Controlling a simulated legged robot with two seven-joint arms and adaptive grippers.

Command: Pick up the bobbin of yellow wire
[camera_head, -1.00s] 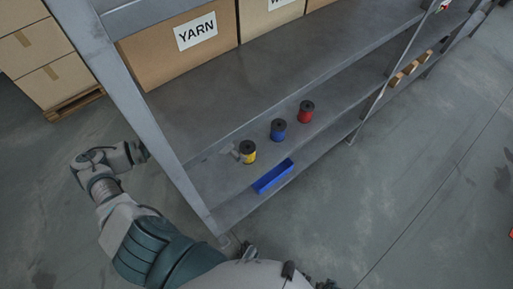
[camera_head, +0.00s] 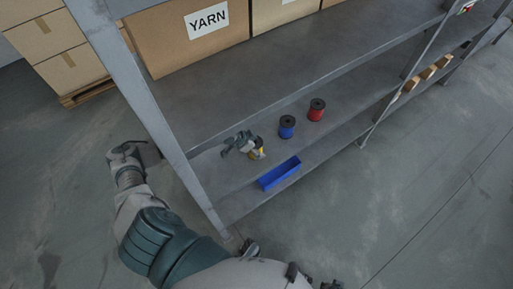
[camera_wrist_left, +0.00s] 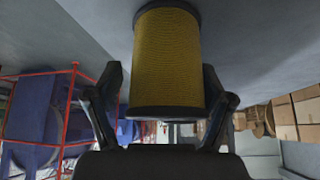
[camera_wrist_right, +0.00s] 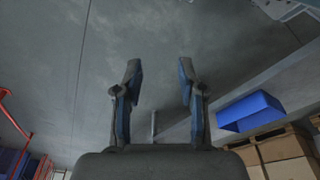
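The bobbin of yellow wire (camera_head: 257,154) stands upright on the grey shelf, partly hidden by my left gripper (camera_head: 245,143). In the left wrist view the yellow bobbin (camera_wrist_left: 167,60) fills the space between the fingers of my left gripper (camera_wrist_left: 162,90). The fingers are spread on both sides of it, with a thin gap at the left; contact at the right is hard to tell. My right gripper (camera_wrist_right: 158,75) shows in the right wrist view with fingers apart and nothing between them.
A blue bobbin (camera_head: 286,127) and a red bobbin (camera_head: 316,110) stand further along the shelf. A blue bin (camera_head: 279,174) lies near the front edge. A shelf post (camera_head: 150,115) rises beside my left arm. The yarn box (camera_head: 190,45) sits on the upper shelf.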

